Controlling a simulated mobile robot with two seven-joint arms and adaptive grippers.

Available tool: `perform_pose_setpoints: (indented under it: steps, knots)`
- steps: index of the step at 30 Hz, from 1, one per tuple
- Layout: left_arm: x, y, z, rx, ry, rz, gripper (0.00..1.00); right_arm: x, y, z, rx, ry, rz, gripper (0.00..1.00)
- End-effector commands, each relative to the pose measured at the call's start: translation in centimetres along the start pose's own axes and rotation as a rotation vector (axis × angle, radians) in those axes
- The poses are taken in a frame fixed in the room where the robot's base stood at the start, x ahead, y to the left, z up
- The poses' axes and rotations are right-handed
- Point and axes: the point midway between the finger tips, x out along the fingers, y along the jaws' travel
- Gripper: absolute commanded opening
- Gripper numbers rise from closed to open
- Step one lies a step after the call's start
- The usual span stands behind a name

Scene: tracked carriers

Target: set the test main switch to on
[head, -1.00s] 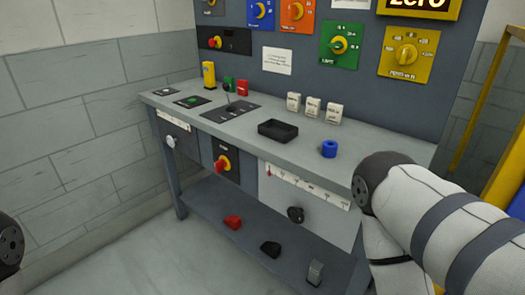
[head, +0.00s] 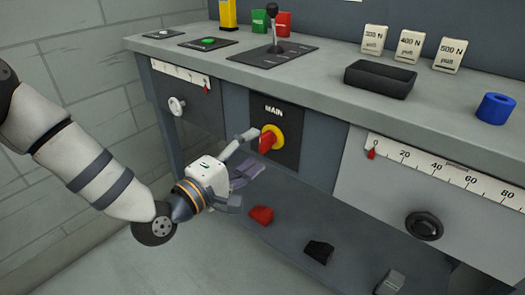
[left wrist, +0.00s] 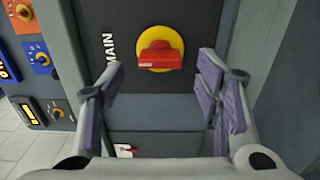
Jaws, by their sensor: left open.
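The main switch is a red handle (head: 267,141) on a yellow disc, set in a dark panel marked MAIN (head: 274,110) on the bench front. In the left wrist view the red handle (left wrist: 159,56) lies crosswise to the word MAIN. My left gripper (head: 243,158) is open, its fingers pointing at the switch from the left in the head view. In the left wrist view its purple-padded fingers (left wrist: 162,90) stand apart, with the switch showing beyond the gap between them. Nothing is between the pads. My right gripper is out of view.
A black tray (head: 381,79) and joystick (head: 273,27) are on the bench top. A red block (head: 262,215) lies on the lower shelf.

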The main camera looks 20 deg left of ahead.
Motion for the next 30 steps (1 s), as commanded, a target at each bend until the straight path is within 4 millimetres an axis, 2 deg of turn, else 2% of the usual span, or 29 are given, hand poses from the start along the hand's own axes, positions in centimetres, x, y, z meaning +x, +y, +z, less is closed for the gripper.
perform_pose_setpoints:
  steps: [3,6,15,16,22,30]
  knots:
    - [2.3,-0.2,0.0,0.002,0.000,-0.001,0.58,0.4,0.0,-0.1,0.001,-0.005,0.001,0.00]
    - [3.5,-0.2,0.0,0.001,-0.001,-0.003,0.58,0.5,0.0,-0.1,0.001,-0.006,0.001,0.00]
    - [4.0,-0.1,0.0,0.001,0.001,-0.004,0.58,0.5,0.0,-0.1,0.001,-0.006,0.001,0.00]
    - [4.0,-0.1,0.0,0.001,0.001,-0.004,0.56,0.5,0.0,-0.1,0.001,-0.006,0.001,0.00]
    - [4.0,-0.1,0.0,0.001,0.001,-0.004,0.11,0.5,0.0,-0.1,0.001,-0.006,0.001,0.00]
    - [4.0,-0.1,0.0,0.017,0.000,-0.004,0.10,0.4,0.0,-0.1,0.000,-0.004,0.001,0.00]
